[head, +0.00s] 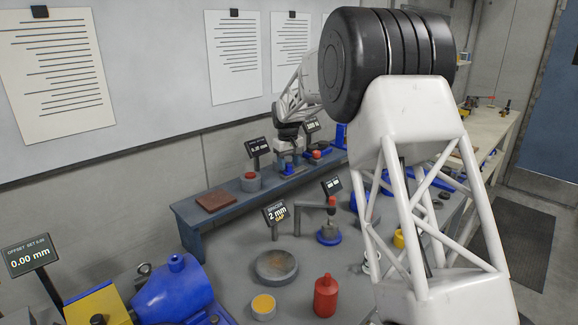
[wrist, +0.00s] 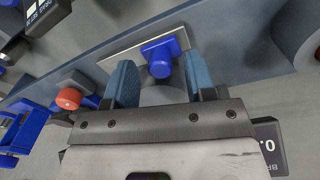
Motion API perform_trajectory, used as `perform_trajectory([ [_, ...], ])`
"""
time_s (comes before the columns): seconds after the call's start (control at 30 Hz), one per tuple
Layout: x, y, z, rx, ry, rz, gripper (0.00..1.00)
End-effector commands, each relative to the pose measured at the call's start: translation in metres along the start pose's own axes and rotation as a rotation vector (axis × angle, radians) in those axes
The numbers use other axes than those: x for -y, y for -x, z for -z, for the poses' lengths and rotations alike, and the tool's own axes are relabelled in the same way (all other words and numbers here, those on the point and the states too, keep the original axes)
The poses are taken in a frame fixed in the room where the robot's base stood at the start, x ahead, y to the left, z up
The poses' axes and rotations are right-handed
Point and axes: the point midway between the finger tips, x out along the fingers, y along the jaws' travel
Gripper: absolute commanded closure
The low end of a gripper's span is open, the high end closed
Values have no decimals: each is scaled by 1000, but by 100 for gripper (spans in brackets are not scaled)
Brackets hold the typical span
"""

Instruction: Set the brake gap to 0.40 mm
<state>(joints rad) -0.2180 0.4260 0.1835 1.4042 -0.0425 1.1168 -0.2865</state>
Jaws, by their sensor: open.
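In the wrist view, a blue block with a round blue knob (wrist: 161,62) sits on a thin metal plate (wrist: 125,50). My gripper (wrist: 158,76) is open, with its blue-grey fingers on either side of the knob and a visible gap to each. Contact cannot be made out. A red round button (wrist: 69,98) on a grey block is to the left. A dark display (wrist: 268,145) is partly hidden behind my gripper; only "0." and part of a label show. In the head view, my gripper (head: 290,144) is over the raised shelf, between two small displays (head: 258,147) (head: 311,126); their readings are hard to make out.
On the bench are a round dish (head: 276,266), a red bottle (head: 326,296), a "2 mm" spacer display (head: 276,214) and a 0.00 mm offset display (head: 30,256).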

Motion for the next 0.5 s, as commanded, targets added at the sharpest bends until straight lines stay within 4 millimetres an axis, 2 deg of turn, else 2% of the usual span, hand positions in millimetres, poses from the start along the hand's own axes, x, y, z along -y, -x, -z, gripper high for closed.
perform_trajectory([
  [0.2,0,-10,0,0,0,0,50],
  [0.47,0,-11,0,-1,0,0,50],
  [0.5,0,-11,0,-1,0,0,53],
])
